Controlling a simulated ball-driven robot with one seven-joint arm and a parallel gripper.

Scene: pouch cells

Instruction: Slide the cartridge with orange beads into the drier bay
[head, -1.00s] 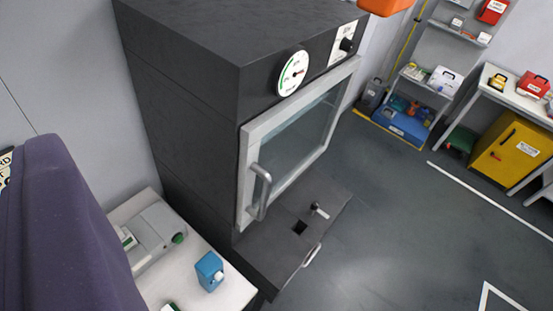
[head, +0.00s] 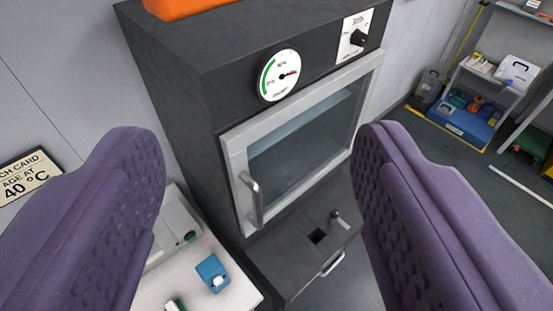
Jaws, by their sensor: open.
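My gripper (head: 262,145) is open and empty, its two purple padded fingers spread wide in the foreground. A dark grey drier cabinet (head: 160,110) with a glass door (head: 300,135) and a light frame stands beyond and between the fingers. The door appears shut, with a vertical handle (head: 250,198) at its left. A square dark opening (head: 317,236) in the ledge below the door may be the bay. A small lever (head: 342,219) is beside it. I cannot make out a cartridge with orange beads.
An orange shape (head: 190,6) is cut off by the top edge. A white table (head: 228,296) at lower left bears a blue container (head: 213,273) and a grey device (head: 172,236). Shelves (head: 490,80) with cases stand at the back right. Grey floor lies open right of the cabinet.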

